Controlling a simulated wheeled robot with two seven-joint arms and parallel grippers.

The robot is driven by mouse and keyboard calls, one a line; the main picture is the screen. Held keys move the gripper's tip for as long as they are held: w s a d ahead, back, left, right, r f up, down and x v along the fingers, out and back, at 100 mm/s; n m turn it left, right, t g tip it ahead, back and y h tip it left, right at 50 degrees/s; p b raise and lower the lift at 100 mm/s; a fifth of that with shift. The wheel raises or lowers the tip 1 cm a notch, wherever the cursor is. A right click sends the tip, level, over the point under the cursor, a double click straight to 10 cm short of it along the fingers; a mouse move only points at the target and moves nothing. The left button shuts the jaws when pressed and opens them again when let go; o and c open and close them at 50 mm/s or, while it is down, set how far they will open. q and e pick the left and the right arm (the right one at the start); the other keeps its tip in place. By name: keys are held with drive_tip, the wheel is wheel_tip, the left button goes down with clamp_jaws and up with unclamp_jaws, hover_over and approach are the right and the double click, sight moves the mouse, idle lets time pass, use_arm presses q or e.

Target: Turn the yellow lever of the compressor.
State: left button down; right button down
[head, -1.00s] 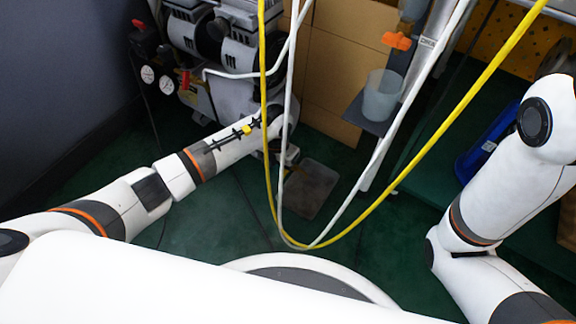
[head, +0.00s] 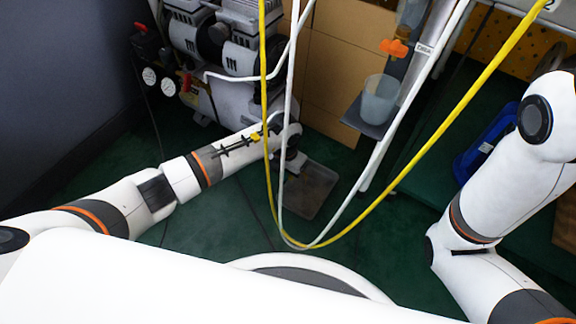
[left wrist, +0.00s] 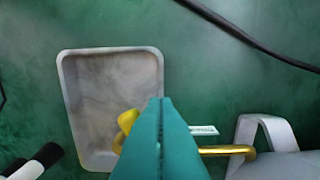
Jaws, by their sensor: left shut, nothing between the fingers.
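The compressor (head: 238,45) stands at the back left in the head view, grey and black with two cylinder heads. In the left wrist view a yellow part (left wrist: 126,122), which looks like the lever, shows just left of my left gripper (left wrist: 160,112). A brass-coloured pipe (left wrist: 228,150) runs out to the right from behind the fingers. My left gripper is shut and empty, with its teal fingers together. The fingers hide the middle of the valve, and I cannot tell whether they touch the lever. My right gripper is not in view.
Yellow and white hoses (head: 390,189) hang across the middle of the head view. A grey tray (left wrist: 85,95) lies on the green floor beneath the lever. A cup (head: 380,98) sits on a bracket at the right. Cardboard (head: 330,75) stands behind.

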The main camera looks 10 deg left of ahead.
use_arm(q)
drive_tip(key=shift+s+d, duration=0.1)
drive_tip(key=shift+d, duration=0.45)
drive_tip(key=shift+d, duration=0.6)
drive_tip(key=shift+w+d, duration=0.25)
drive_tip(key=shift+d, duration=0.3)
